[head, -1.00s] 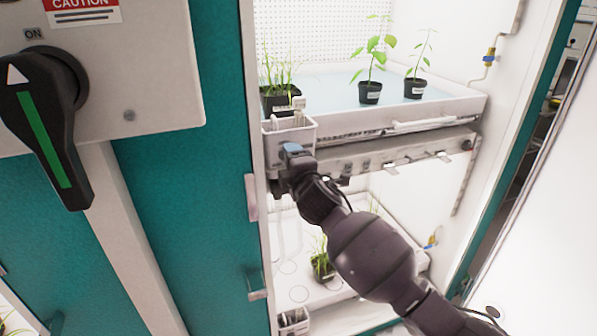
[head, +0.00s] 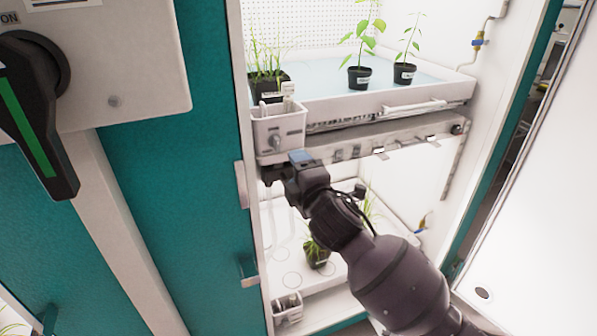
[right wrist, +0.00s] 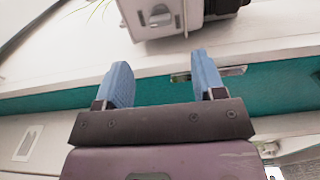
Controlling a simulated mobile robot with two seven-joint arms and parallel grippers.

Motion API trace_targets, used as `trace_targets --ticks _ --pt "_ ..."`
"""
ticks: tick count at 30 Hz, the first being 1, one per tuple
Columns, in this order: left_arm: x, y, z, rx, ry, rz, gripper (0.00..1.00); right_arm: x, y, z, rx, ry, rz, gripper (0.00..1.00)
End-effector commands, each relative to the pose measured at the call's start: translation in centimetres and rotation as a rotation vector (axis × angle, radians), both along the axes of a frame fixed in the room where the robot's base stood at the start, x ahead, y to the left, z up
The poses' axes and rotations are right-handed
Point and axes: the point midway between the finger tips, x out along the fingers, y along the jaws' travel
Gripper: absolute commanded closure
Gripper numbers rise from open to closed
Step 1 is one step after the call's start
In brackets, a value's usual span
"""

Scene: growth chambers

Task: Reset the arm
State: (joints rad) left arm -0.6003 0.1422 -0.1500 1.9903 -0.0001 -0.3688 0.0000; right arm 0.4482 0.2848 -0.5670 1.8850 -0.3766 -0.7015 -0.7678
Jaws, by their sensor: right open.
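My right arm comes in from the lower right in the head view. Its right gripper (head: 297,160) is just below and in front of a small white box (head: 278,134) at the shelf's left end. In the right wrist view the gripper (right wrist: 163,82) has two blue fingers spread apart with nothing between them. The white box's underside and knob (right wrist: 160,18) show beyond the fingertips, with a gap. My left gripper is in neither view.
The upper tray (head: 400,97) holds potted plants, including two leafy seedlings. A lower tray (head: 285,240) holds more plants. The open white door (head: 540,190) is at right.

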Motion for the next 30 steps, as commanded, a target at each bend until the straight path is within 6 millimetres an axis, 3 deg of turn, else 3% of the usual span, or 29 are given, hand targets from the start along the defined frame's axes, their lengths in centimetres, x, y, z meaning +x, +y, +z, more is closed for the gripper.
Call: trace_targets --ticks 11,20,26,30 --pt "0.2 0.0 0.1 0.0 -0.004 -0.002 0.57 0.0 0.1 0.1 0.057 0.013 0.007 0.37" --pt "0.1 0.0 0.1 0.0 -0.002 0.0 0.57 -0.4 0.4 1.9 0.42 0.085 0.102 0.37" --pt "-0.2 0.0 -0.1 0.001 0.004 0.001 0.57 -1.4 -2.3 -0.5 0.701 0.198 0.1 0.37" --pt "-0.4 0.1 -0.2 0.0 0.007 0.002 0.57 -2.5 -4.7 -3.4 0.859 0.272 0.065 0.37"
